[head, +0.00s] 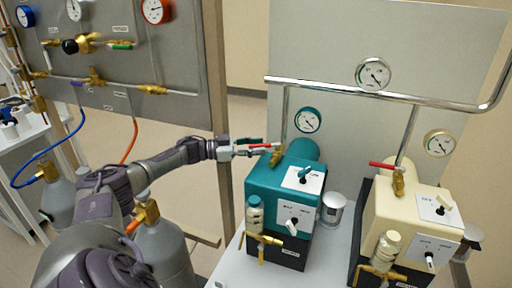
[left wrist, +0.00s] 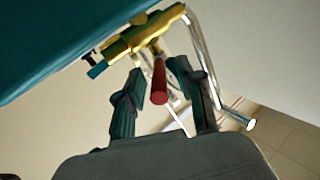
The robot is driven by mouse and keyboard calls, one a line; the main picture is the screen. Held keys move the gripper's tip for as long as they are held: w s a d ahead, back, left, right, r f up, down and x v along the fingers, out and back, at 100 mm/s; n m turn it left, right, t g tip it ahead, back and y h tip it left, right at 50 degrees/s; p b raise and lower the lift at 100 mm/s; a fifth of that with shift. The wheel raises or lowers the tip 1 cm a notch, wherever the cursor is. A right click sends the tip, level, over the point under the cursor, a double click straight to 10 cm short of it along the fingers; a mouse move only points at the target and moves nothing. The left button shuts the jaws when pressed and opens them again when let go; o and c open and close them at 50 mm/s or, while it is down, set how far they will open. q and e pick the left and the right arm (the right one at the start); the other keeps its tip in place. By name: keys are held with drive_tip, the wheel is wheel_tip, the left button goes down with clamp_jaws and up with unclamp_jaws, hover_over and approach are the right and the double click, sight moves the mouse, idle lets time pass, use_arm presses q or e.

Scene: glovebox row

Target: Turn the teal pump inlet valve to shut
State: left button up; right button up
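The teal pump (head: 262,184) stands on the bench in the head view, with a brass inlet valve (head: 277,157) at its back left corner. The valve's red lever (head: 260,145) points left, roughly crosswise to the upright pipe above. My left gripper (head: 250,150) is at this lever, reaching in from the left. In the left wrist view the brass valve (left wrist: 145,32) is ahead, and the red lever (left wrist: 159,82) lies between the two spread fingers (left wrist: 157,70), with a visible gap on each side. My right gripper is not in view.
A cream pump (head: 405,215) with its own red lever (head: 382,165) stands to the right. A steel manifold pipe (head: 330,88) with gauges runs above both pumps. A metal canister (head: 333,209) stands between them. A gas panel (head: 120,65) and cylinders (head: 165,245) are at left.

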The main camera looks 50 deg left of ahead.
use_arm(q)
drive_tip(key=v, duration=1.2)
